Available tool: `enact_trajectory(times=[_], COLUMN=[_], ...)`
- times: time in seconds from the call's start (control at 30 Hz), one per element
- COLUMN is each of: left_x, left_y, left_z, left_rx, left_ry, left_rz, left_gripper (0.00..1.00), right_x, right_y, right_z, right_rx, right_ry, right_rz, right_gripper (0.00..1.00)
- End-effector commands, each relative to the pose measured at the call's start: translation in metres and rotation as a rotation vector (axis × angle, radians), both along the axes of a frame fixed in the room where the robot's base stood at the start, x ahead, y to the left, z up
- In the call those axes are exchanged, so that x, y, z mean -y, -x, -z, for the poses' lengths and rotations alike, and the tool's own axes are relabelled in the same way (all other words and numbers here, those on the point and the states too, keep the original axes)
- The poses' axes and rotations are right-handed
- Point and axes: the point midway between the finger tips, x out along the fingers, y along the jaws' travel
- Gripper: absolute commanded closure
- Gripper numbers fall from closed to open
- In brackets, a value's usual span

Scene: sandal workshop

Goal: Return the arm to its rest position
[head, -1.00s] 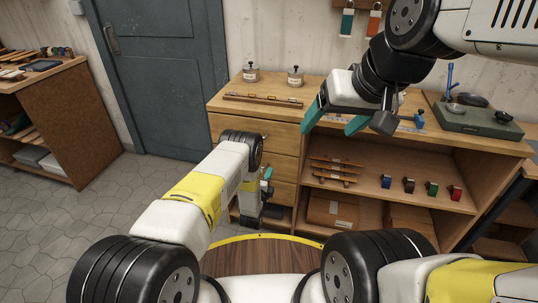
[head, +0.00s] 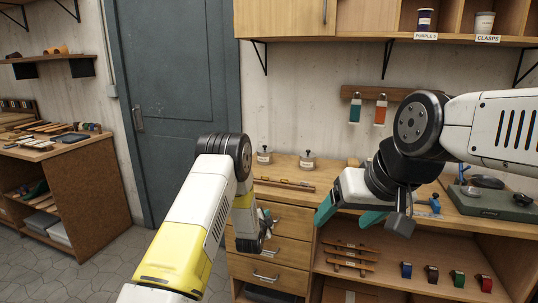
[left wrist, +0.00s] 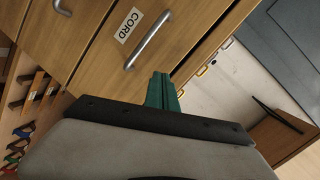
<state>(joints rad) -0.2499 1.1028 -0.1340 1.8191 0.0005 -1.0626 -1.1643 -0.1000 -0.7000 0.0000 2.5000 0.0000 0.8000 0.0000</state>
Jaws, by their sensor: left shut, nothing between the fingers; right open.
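My left arm's elbow is raised in the head view, and its forearm hangs down in front of the wooden drawer cabinet (head: 291,216). My left gripper (head: 267,216) is partly hidden behind my own arm there. In the left wrist view, its teal fingers (left wrist: 162,91) are together with nothing between them, in front of a drawer labelled CORD (left wrist: 128,25) with a metal handle. My right gripper (head: 344,217) is open and empty, its teal fingers apart, over the front edge of the workbench.
The workbench (head: 300,174) carries two small labelled pots and a wooden strip. An open shelf (head: 360,285) below holds sandal straps and several coloured items. A wall cabinet (head: 290,18) hangs above. A blue-grey door (head: 180,100) and a side bench (head: 90,200) stand to the left.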

Motion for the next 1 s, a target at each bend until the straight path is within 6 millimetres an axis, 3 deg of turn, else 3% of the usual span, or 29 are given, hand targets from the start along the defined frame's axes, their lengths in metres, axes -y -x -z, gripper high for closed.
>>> enact_trajectory(times=[0.03,0.23,0.47,0.7,0.87,1.0], left_x=[-0.009,-0.036,-0.066,-0.092,-0.107,-0.117], left_y=[-0.003,0.014,0.072,0.168,0.246,0.320], left_z=[-0.032,-0.120,-0.209,-0.278,-0.307,-0.319], left_rx=[-0.029,-0.186,-0.361,-0.536,-0.645,-0.738], left_ry=[0.047,0.235,0.441,0.633,0.743,0.827], left_rz=[-0.024,-0.111,-0.214,-0.332,-0.423,-0.512], left_gripper=[1.00,1.00,1.00,1.00,1.00,1.00], right_x=[0.000,0.000,0.000,0.000,0.000,0.000], right_y=[0.000,0.000,0.000,0.000,0.000,0.000], right_z=[0.000,0.000,0.000,0.000,0.000,0.000], right_rx=[0.000,0.000,0.000,0.000,0.000,0.000], right_ry=[0.000,0.000,0.000,0.000,0.000,0.000], right_rz=[0.000,0.000,0.000,0.000,0.000,0.000], right_gripper=[0.25,0.25,0.25,0.25,0.25,0.25])
